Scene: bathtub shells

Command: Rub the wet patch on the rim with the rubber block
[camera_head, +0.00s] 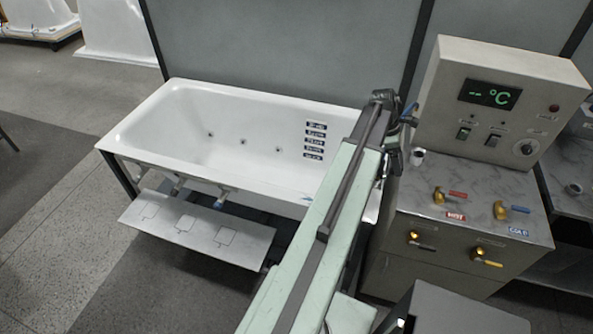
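The white bathtub shell (225,105) stands left of centre, with its near rim (205,176) facing me. A small bluish mark (306,197) shows on the near rim beside my arm; it may be the wet patch. I cannot pick out the rubber block for certain. My green arm reaches up across the tub's right end and hides part of it. My gripper (407,118) is at the arm's far end, above the gap between tub and control cabinet. It is small and dark, and its fingers and any held thing cannot be made out.
A pale shelf (198,236) with outlined squares sits in front of the tub. The control cabinet (470,200) with valves and a display stands close on the right. Grey partitions (280,45) close off the back. Floor at left is clear.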

